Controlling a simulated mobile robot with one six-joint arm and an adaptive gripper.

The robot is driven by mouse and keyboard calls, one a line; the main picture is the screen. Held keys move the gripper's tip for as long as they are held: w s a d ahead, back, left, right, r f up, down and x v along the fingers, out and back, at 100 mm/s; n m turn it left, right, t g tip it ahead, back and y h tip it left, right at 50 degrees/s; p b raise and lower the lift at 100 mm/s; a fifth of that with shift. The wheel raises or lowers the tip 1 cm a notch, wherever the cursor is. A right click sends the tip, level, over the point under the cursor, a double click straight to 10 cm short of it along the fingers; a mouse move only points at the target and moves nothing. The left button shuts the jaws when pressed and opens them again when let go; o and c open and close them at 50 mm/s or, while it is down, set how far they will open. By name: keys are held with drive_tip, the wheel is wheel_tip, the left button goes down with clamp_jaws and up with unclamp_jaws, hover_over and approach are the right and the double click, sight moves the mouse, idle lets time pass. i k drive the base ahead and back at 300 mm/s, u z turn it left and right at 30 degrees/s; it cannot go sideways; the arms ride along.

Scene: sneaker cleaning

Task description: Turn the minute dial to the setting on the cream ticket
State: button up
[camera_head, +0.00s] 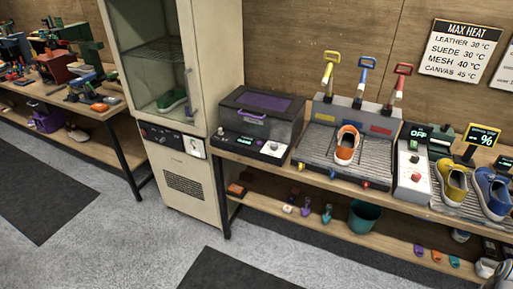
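My gripper is not in view. The tall cream cabinet (188,199) has a dark control strip (161,136) with small knobs, and a pale plate (194,147) with fine marks beside it. The dark lidded box (262,116) on the bench has a front panel with a small lit green display (245,140) and a pale round knob (273,146). I cannot tell which of these controls is the minute dial, and no dial setting can be read. I cannot make out a cream ticket for certain.
A green shoe (171,100) is inside the cabinet. A "MAX HEAT" sign (460,49) hangs on the wall. Grey floor (135,229) is clear in front of the cabinet.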

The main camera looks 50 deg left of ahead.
sight(274, 145)
drive_tip(key=u, duration=0.95)
drive_tip(key=i, duration=1)
